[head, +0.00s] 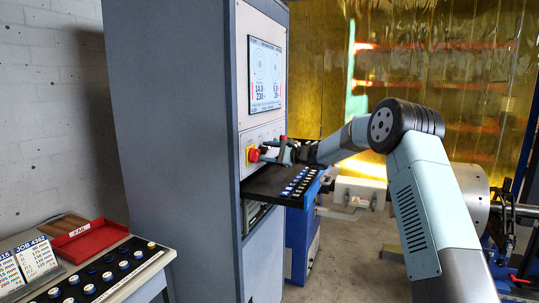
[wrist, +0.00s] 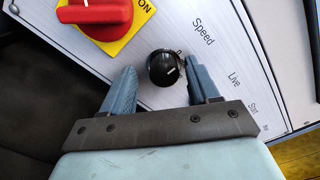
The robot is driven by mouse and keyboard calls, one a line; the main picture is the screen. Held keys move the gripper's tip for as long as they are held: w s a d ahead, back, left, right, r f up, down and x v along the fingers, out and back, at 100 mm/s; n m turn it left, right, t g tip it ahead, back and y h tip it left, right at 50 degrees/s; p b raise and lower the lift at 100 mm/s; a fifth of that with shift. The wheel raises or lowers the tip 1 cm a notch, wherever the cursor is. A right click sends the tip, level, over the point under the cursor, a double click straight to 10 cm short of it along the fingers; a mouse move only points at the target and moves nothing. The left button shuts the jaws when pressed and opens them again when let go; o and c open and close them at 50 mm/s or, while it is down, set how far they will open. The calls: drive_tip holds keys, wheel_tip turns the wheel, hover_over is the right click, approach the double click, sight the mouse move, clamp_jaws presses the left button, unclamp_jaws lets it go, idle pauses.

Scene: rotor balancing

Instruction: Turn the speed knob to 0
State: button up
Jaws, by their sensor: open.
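The speed knob (wrist: 164,68) is a round black knob with a short white pointer line, below the word "Speed" on the white panel in the wrist view. My gripper (wrist: 163,84) is open, with one blue-grey finger on each side of the knob. The right finger is close to the knob's edge; I cannot tell if it touches. A wider gap shows at the left finger. In the head view my gripper (head: 272,150) is at the cabinet's control panel, and the knob cannot be made out there.
A red rotary switch (wrist: 95,15) on a yellow plate is beside the knob; it also shows in the head view (head: 253,155). A screen (head: 265,75) is above. A red tray (head: 90,240) lies at lower left.

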drive_tip(key=v, duration=1.3)
drive_tip(key=shift+d, duration=0.4)
drive_tip(key=shift+s, duration=0.1)
drive_tip(key=s+r+n+g+h, duration=0.2)
drive_tip(key=s+n+h, duration=0.15)
drive_tip(key=s, duration=0.85)
drive_tip(key=s+r+n+g+h, duration=0.2)
drive_tip(key=s+n+h, duration=0.15)
drive_tip(key=s, duration=0.85)
drive_tip(key=s+d+f+n+t+h, duration=0.1)
drive_tip(key=s+d+h, duration=0.2)
drive_tip(key=s, duration=0.7)
drive_tip(key=s+d+f+n+t+h, duration=0.1)
drive_tip(key=s+d+h, duration=0.2)
drive_tip(key=s+d, duration=0.4)
drive_tip(key=s+d+f+n+t+h, duration=0.1)
drive_tip(key=s+d+h, duration=0.3)
drive_tip(key=s, duration=1)
drive_tip(key=shift+d+n, duration=0.3)
drive_tip(key=shift+d, duration=0.75)
